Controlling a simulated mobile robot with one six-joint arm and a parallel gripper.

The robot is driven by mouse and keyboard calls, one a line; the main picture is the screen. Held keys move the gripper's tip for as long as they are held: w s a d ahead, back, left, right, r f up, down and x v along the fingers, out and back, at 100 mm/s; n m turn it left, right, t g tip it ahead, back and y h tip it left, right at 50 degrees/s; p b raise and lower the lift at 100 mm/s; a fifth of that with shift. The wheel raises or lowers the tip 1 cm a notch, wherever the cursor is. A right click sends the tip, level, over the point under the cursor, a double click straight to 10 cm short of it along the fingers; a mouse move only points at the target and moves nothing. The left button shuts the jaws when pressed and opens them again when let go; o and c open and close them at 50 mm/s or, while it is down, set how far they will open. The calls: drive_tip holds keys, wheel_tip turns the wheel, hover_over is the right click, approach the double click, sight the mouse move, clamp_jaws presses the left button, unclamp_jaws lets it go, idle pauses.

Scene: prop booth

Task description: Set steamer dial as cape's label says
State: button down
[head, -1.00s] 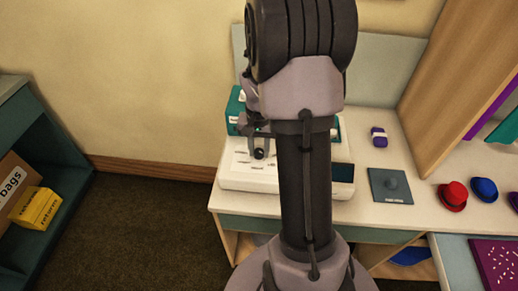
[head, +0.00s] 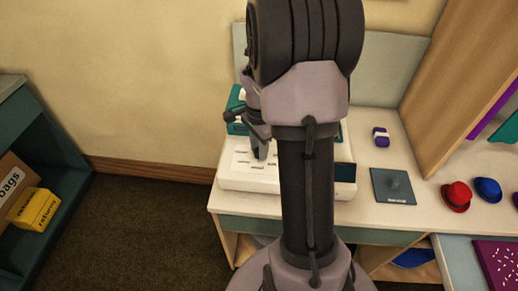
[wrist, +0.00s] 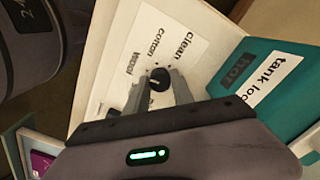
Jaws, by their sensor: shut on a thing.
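The steamer is a white box (head: 232,180) on the counter, with a panel of printed labels. In the wrist view its black round dial (wrist: 160,77) has a small light mark, and the words "wool", "cotton" and "clean" stand around it on the white label sheet (wrist: 190,50). My gripper (wrist: 160,88) is shut on the dial, one finger on each side. In the head view my gripper (head: 262,152) is over the panel and hides the dial. I cannot tell exactly which word the mark points at. I can make out no cape or cape label.
A teal tank (wrist: 222,70) labelled "tank lo…" adjoins the panel. A purple-and-white item (head: 381,137), a dark plate (head: 380,196), a red hat (head: 456,196) and a blue hat (head: 487,189) are to the right.

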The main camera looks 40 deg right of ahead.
drive_tip(key=shift+r+m, duration=0.1)
drive_tip(key=shift+m, duration=0.5)
drive_tip(key=c, duration=1.1)
unclamp_jaws()
wheel_tip(320, 180, up, 17)
drive_tip(key=p, duration=0.7)
drive_tip(key=shift+r, duration=0.15)
